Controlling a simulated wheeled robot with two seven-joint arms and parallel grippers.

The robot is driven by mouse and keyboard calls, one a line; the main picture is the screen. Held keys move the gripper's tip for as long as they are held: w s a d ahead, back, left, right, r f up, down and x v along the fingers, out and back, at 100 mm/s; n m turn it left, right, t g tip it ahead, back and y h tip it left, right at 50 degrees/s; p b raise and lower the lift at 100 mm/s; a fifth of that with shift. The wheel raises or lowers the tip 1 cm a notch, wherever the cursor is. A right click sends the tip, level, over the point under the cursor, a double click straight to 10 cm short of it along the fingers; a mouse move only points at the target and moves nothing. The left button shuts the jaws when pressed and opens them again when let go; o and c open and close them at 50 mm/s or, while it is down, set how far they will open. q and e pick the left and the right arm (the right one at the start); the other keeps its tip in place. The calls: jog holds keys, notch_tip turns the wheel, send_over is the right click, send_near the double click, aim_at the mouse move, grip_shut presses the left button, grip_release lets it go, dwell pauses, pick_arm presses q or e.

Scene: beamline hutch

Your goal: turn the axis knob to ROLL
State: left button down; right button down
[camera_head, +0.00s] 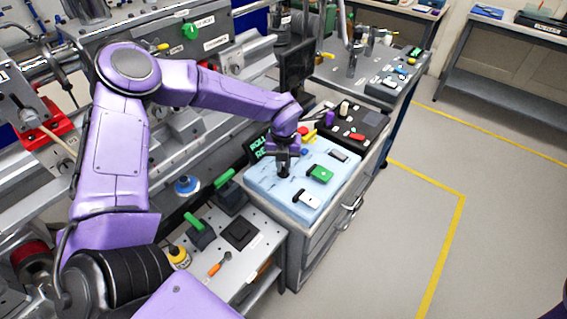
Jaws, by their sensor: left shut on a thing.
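My left gripper (284,163) points down at the light blue control panel (337,183) on top of a grey cabinet. It is shut on the axis knob, which is mostly hidden by the fingers and hard to tell from them. A dark display (259,146) behind the gripper shows green text; "ROLL" can be read on its upper line, and the lower line is partly covered. My right gripper is not in view.
The panel also bears a green switch (320,174), a white switch (307,198) and a grey one (338,155). A black box (366,125) with coloured controls stands behind. Green-handled levers (195,223) sit on the lower bench at left. The floor at right is clear.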

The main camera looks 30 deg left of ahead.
aim_at(283, 167)
pick_arm(q)
jog(key=shift+m, duration=0.5)
jog(key=c, duration=1.1)
grip_release()
jog(key=shift+r, duration=0.15)
notch_tip(283, 167, up, 10)
jog(key=shift+r+b, duration=0.15)
jog(key=shift+b, duration=0.7)
